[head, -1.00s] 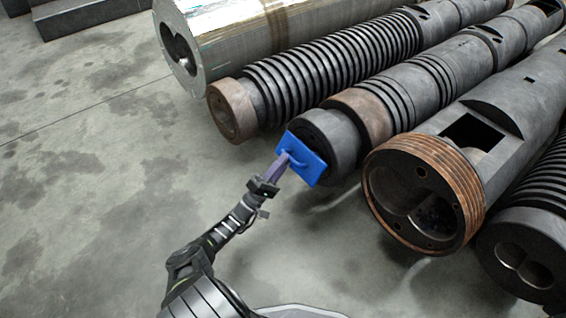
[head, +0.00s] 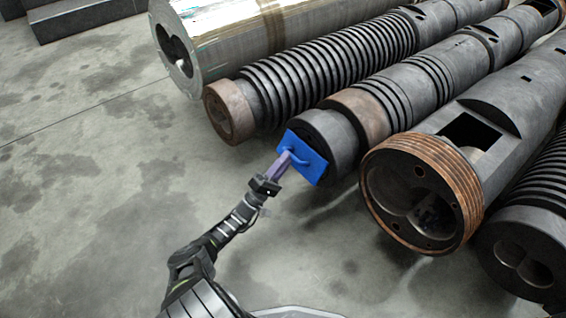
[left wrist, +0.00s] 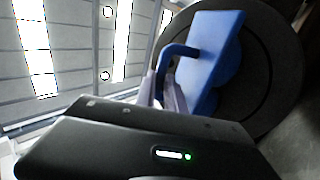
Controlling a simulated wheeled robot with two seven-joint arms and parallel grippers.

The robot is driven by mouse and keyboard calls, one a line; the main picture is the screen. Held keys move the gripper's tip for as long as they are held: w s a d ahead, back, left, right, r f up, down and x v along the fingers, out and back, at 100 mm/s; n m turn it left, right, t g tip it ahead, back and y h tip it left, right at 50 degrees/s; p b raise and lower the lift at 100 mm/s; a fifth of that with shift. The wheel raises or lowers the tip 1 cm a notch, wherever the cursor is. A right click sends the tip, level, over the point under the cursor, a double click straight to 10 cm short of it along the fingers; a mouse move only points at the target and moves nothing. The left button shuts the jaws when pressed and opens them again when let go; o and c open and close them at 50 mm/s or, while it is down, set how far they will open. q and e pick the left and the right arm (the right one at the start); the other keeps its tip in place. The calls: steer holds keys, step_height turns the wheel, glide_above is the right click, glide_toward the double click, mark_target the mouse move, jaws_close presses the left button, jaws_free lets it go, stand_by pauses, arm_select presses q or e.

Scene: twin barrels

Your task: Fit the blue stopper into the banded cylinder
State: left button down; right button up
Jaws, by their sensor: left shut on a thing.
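The blue stopper (head: 311,166) is a flat square plate with a loop handle, and its rounded back shows in the left wrist view (left wrist: 211,62). My left gripper (head: 284,160) is shut on the handle. The banded cylinder (head: 362,111), dark with a brown band behind its black end, lies on the floor. The stopper is at the near end of this cylinder and covers much of its face. The dark round end also shows in the left wrist view (left wrist: 268,85), behind the stopper. I cannot tell whether the stopper touches it or is partly inside. My right gripper is not in view.
A ribbed cylinder with a brown end (head: 230,112) and a large silver barrel (head: 225,42) lie to the left. A copper-threaded barrel (head: 455,190) and another dark barrel (head: 520,225) lie to the right. The floor (head: 90,190) at left is clear.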

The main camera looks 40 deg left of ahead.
arm_select(q)
steer(key=shift+w, duration=0.1)
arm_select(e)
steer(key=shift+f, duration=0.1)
arm_select(q)
steer(key=c, duration=1.3)
jaws_free()
steer(key=shift+r, duration=0.1)
